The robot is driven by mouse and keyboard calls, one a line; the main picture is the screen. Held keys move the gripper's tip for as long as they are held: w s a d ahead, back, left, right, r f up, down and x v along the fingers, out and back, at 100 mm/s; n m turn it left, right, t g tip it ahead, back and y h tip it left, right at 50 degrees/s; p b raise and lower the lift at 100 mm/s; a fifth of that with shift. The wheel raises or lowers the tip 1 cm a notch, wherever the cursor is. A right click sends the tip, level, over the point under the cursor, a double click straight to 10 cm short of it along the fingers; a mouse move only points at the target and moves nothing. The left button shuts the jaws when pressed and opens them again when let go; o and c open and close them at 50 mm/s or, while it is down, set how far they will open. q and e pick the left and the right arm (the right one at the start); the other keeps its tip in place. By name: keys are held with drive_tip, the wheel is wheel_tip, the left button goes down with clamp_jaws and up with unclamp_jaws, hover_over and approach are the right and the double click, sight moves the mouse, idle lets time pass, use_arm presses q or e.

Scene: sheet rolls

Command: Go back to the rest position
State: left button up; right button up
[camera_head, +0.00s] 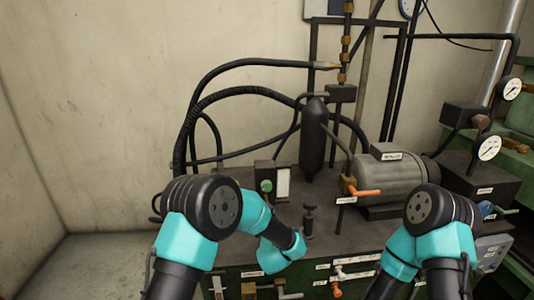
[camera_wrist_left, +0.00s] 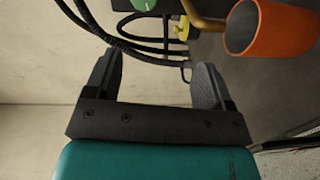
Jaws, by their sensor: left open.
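My left gripper (camera_wrist_left: 156,82) is open in the left wrist view, with two dark fingers spread apart and nothing between them. In the head view my teal and black left arm bends over the front of the machine, and its fingers cannot be made out there. An orange tubular handle (camera_wrist_left: 268,28) is close to the right finger in the left wrist view, apart from it in the picture. My right arm is at the lower right of the head view, bent down towards the front of the machine. Its gripper does not show.
A dark bench carries a grey motor (camera_head: 385,178), a black cylinder (camera_head: 313,140), an orange-handled valve (camera_head: 365,192) and pressure gauges (camera_head: 489,148). Black hoses (camera_head: 235,92) loop behind. Orange-tipped (camera_head: 337,290) and other fittings line the front panel. Floor at left (camera_head: 95,265) is clear.

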use_arm(q)
drive_tip(key=s+a+f+m+g+h, duration=0.2)
drive_tip(key=s+a+f+m+g, duration=0.3)
drive_tip(key=a+f, duration=0.4)
drive_tip(key=s+a+f+m+g+h, duration=0.1)
drive_tip(key=s+a+f+m+g, duration=0.25)
drive_tip(key=s+a+f, duration=0.4)
drive_tip(key=s+a+f+m+g, duration=0.2)
drive_tip(key=s+f, duration=0.1)
drive_tip(key=s, duration=0.5)
drive_tip(key=s+a+f+m+g+h, duration=0.1)
drive_tip(key=s+a+f+m+g, duration=0.1)
drive_tip(key=s, duration=0.6)
drive_tip(key=s+a+f+m+g+h, duration=0.1)
drive_tip(key=s+a+f+m+g, duration=0.1)
drive_tip(key=s, duration=0.6)
wheel_tip(320, 180, down, 3)
drive_tip(key=shift+s+a+r+m+g, duration=0.1)
drive_tip(key=shift+s+a+m+g, duration=0.3)
drive_tip(key=shift+m+g, duration=0.45)
drive_tip(key=shift+w, duration=0.1)
